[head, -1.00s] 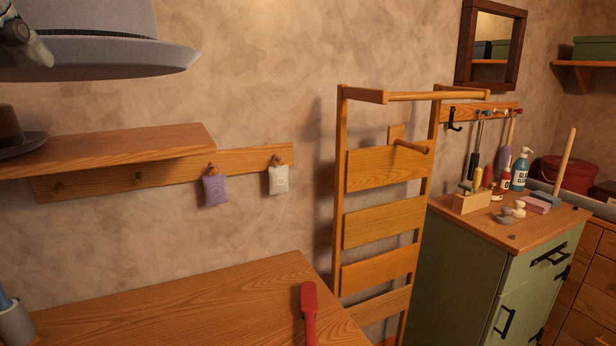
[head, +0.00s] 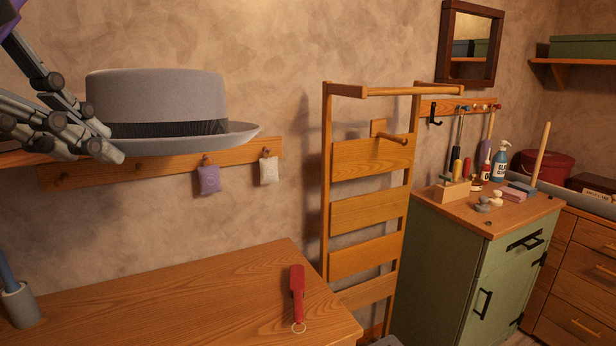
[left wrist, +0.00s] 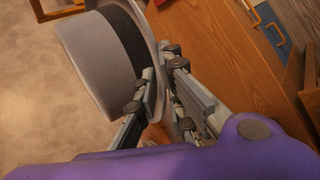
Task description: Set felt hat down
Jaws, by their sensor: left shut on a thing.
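The grey felt hat (head: 160,102) with a dark band is upright at the upper left of the head view, in front of the wall shelf and peg rail. My left gripper (head: 100,140) is shut on its brim at the hat's left side. In the left wrist view the hat (left wrist: 95,62) shows with its brim between the fingers of the left gripper (left wrist: 160,75). The hat is in the air above the wooden table (head: 180,300). My right gripper is not in view.
Two sachets, purple (head: 208,180) and white (head: 268,169), hang on the peg rail (head: 155,168). A wooden rack (head: 370,212) stands right of the table. Bare tabletop lies between cup and brush.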

